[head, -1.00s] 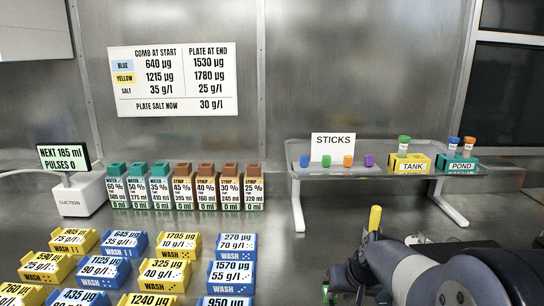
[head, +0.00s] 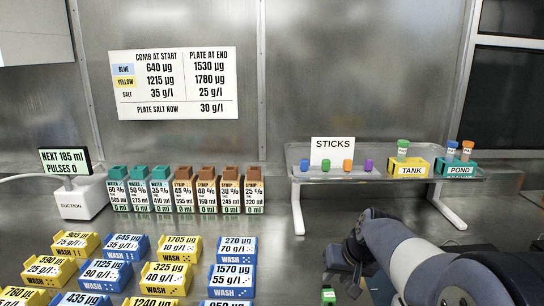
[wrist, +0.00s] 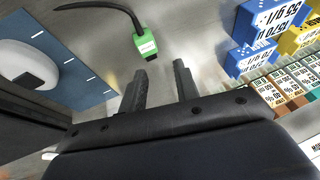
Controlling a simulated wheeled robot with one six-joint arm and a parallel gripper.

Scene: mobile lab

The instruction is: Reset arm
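My arm reaches in from the lower right of the head view, bent at its wrist over the bench. My gripper shows in the wrist view (wrist: 160,85) with its two dark fingers apart and nothing between them. In the head view the fingers cannot be made out clearly beneath the dark wrist. A green block (wrist: 145,42) on a black cable lies beyond the fingertips in the wrist view, apart from them. A small green piece also shows at the bottom edge of the head view (head: 328,296).
Yellow and blue wash boxes (head: 233,279) fill the bench's left front. A row of labelled reservoirs (head: 183,191) stands behind them. A clear raised shelf (head: 450,217) holds coloured sticks, a tank rack (head: 409,168) and a pond rack (head: 460,168). A blue mat (wrist: 75,75) shows in the wrist view.

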